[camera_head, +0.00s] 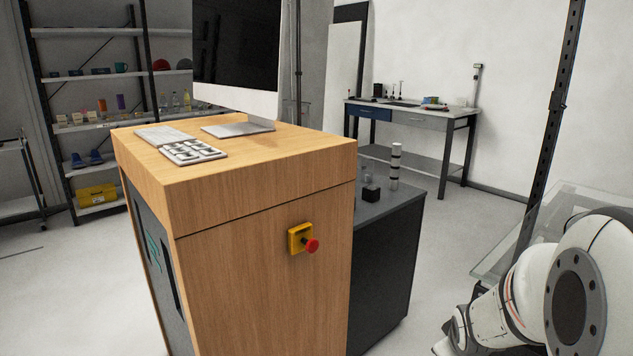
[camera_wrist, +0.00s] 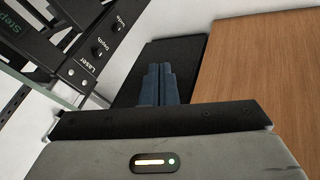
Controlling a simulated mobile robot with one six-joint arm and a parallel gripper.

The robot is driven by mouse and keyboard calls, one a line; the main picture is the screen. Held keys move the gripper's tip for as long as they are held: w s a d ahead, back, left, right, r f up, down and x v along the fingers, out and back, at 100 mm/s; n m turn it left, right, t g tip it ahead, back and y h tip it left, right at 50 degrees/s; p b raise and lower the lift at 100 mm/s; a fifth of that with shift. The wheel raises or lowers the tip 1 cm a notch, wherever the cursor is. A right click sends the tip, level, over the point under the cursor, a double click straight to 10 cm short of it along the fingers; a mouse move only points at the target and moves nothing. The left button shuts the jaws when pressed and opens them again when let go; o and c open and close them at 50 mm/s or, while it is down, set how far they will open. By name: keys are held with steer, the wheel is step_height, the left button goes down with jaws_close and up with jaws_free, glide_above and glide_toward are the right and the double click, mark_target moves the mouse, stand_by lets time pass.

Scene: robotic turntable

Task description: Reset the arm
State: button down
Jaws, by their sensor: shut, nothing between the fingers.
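My gripper (camera_wrist: 158,84) shows in the wrist view, with its dark blue fingers together and nothing held between them. The fingers point toward a black surface (camera_wrist: 180,50) beside a wooden panel (camera_wrist: 262,60). I cannot tell how far they are from either. In the head view part of my white arm (camera_head: 525,290) is at the lower right, and the gripper itself cannot be made out there.
A wooden cabinet (camera_head: 265,250) with a red emergency button (camera_head: 311,245), a keyboard (camera_head: 163,135) and a monitor (camera_head: 237,45) stands in the middle. A dark low unit (camera_head: 385,265) adjoins it. In the wrist view, a black device with knobs (camera_wrist: 85,60) is at upper left.

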steer(key=s+a+r+m+g+p, duration=0.1)
steer(key=s+a+r+p, duration=0.3)
steer(key=r, duration=0.3)
steer(key=s+a+r+m+g+y+p, duration=0.1)
steer(key=s+a+r+p, duration=0.3)
steer(key=r, duration=0.4)
steer(key=s+a+r+m+g+y+p, duration=0.1)
steer(key=s+a+r+m+p, duration=0.1)
steer(key=s+a+r+p, duration=0.2)
steer(key=s+a+r, duration=0.2)
steer(key=s+r, duration=0.1)
steer(key=shift+s+r+m+g, duration=0.15)
steer(key=shift+r+m+g, duration=0.1)
steer(key=shift+m+g, duration=0.05)
steer(key=shift+d, duration=0.1)
